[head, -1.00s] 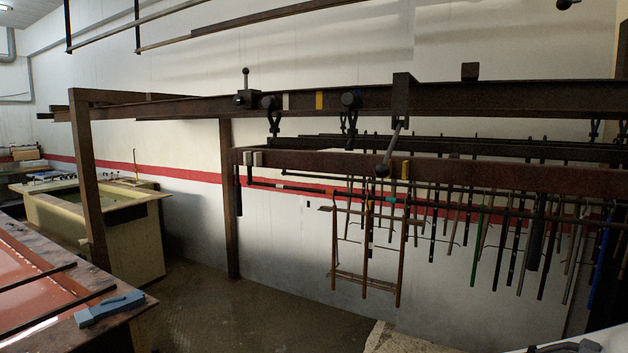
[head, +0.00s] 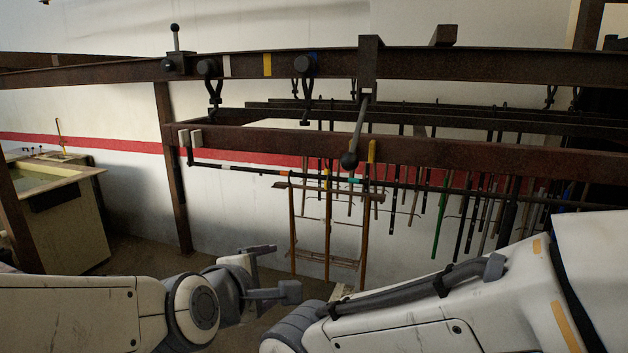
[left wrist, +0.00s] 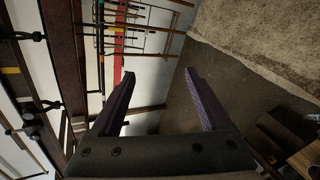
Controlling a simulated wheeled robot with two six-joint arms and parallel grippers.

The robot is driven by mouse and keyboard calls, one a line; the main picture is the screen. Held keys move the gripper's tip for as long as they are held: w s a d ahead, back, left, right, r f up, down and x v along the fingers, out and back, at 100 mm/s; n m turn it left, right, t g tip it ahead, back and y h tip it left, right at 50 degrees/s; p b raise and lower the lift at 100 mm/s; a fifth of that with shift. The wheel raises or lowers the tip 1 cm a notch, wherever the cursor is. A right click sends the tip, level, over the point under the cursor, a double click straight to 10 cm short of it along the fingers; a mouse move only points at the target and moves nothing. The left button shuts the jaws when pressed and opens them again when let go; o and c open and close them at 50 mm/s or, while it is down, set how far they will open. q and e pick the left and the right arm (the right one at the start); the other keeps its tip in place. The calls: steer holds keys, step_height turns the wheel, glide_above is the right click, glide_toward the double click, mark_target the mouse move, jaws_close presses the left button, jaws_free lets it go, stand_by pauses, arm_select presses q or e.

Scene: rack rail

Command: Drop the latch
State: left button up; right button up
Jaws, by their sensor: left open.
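One lever (head: 176,40) stands upright on a dark block at the left. The other lever (head: 357,135) hangs from a bracket at the middle, ball end down, in front of the lower rail (head: 480,163). My left gripper (head: 275,271) is open and empty, low and well below both rails. Its spread fingers also show in the left wrist view (left wrist: 159,76), with nothing between them. My right arm shows at lower right, its gripper out of frame.
Two black trolleys with hooks (head: 209,70) (head: 304,68) hang on the upper rail. A frame of brown rods (head: 327,225) hangs below, with several rods to its right. A post (head: 174,165) stands at left. A beige tank (head: 70,235) is far left.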

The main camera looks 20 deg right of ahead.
arm_select(q)
steer(key=s+d+r+n+t+h, duration=0.2)
steer(key=d+r+n, duration=0.35)
steer(key=r, duration=0.35)
steer(key=n+t+h, duration=0.2)
steer(key=n, duration=0.7)
glide_toward(347, 166)
steer(key=p+x, duration=0.1)
steer(key=x, duration=0.4)
steer(key=shift+w+d+r+p, duration=0.15)
steer(key=shift+d+r+p, duration=0.05)
steer(key=shift+p, duration=0.1)
steer(key=b+x, duration=0.2)
steer(key=x, duration=0.2)
steer(key=shift+w+d+f, duration=0.15)
steer(key=shift+w+f, duration=0.05)
steer(key=shift+w, duration=0.1)
steer(key=shift+b+x, duration=0.4)
steer(key=shift+x, duration=0.4)
steer(key=shift+r, duration=0.15)
steer(key=c, duration=1.1)
